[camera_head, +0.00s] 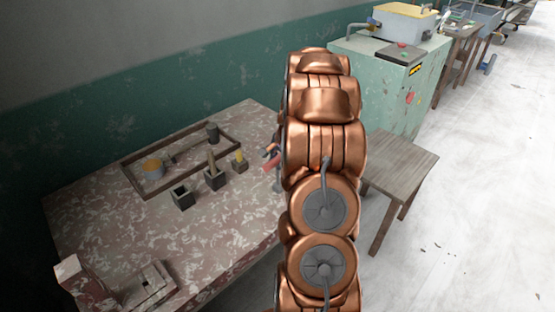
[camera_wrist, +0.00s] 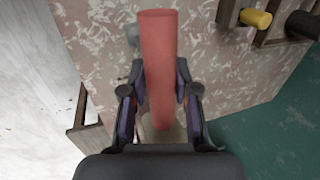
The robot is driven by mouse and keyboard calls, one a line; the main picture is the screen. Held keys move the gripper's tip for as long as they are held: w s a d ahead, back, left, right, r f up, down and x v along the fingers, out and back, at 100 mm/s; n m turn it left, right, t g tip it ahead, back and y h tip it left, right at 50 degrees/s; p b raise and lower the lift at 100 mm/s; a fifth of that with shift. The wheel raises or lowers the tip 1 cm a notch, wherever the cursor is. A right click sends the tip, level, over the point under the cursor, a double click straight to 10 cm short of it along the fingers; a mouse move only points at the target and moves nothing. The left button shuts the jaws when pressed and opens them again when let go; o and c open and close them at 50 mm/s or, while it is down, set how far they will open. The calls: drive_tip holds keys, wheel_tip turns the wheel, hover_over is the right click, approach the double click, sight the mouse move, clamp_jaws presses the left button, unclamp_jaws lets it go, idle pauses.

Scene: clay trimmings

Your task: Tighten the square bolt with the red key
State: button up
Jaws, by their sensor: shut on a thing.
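The red key (camera_wrist: 158,50) is a plain red cylinder in the wrist view, standing lengthwise between my fingers. My gripper (camera_wrist: 160,78) is shut on it, one finger on each side. In the head view the red key (camera_head: 271,163) shows as a small red piece at the table's right edge, beside my arm. My gripper (camera_head: 271,150) is mostly hidden there by the copper arm. A grey part (camera_wrist: 133,36) shows just behind the red key; it also appears below it in the head view (camera_head: 277,184). I cannot tell whether this is the square bolt.
The mottled table (camera_head: 105,225) holds a wooden frame (camera_head: 135,184) with tools, and small dark blocks (camera_head: 182,198) in front. A reddish block assembly (camera_head: 145,287) sits at the near left corner. A wooden stool (camera_head: 402,160) and green cabinet (camera_head: 385,95) stand right of my arm.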

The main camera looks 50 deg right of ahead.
drive_tip(key=shift+r+m+h+p, duration=0.15)
drive_tip(key=shift+m+h+p, duration=0.15)
drive_tip(key=shift+m+p, duration=0.95)
drive_tip(key=shift+m, duration=0.25)
drive_tip(key=shift+p, duration=0.3)
drive_tip(key=shift+w+d+r+p, duration=0.1)
drive_tip(key=shift+r+p, duration=0.5)
drive_tip(key=shift+r, duration=1)
clamp_jaws()
drive_tip(key=shift+r, duration=0.45)
wheel_tip(320, 180, up, 12)
drive_tip(key=p, duration=0.4)
drive_tip(key=shift+f, duration=0.2)
